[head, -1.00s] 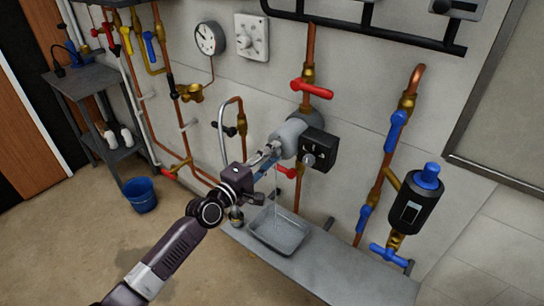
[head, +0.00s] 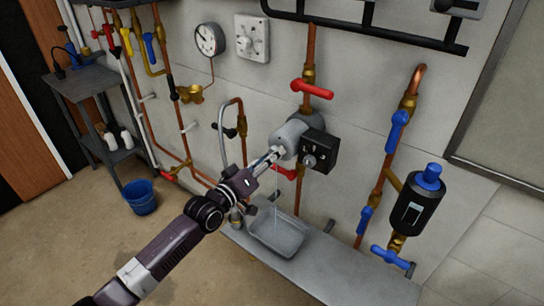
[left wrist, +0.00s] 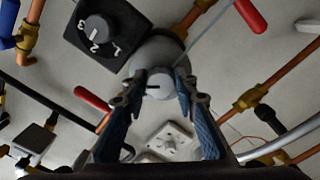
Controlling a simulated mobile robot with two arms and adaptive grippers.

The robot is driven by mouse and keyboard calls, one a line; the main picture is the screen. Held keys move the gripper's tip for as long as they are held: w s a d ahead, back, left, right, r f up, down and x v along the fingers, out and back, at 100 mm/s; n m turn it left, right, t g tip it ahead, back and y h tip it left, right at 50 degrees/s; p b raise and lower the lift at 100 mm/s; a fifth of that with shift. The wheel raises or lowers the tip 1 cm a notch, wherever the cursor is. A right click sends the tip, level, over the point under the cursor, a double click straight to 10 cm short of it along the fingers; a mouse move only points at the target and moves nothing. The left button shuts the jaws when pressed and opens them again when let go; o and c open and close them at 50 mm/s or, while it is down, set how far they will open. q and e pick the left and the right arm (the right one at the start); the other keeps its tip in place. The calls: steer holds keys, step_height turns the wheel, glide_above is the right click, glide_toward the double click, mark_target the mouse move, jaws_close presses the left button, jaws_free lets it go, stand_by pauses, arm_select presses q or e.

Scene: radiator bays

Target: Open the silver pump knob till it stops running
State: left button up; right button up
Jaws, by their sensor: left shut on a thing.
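The grey pump (head: 288,134) sits on the copper pipe below a red lever valve, with a black control box (head: 321,147) on its right side. Its silver knob (left wrist: 160,84) shows in the left wrist view, round with a dark slot across its face. My left gripper (head: 277,153) reaches the pump's front end, and its blue-padded fingers (left wrist: 157,92) are closed on both sides of the knob. In the head view the gripper hides the knob. A thin stream of water (head: 276,190) runs down from there into a grey tray (head: 283,240). My right gripper is not in view.
Red levers (head: 312,88) sit above and below the pump. A black filter with a blue cap (head: 418,200) and blue valves are at the right. A wall gauge (head: 209,39), a blue bucket (head: 140,196) and a grey shelf (head: 85,85) are at the left.

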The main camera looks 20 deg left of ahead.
arm_select(q)
steer(key=shift+f+m, duration=0.15)
steer(key=shift+m, duration=0.55)
steer(key=o, duration=1.1)
steer(key=shift+o, duration=0.2)
steer(key=v, duration=1.2)
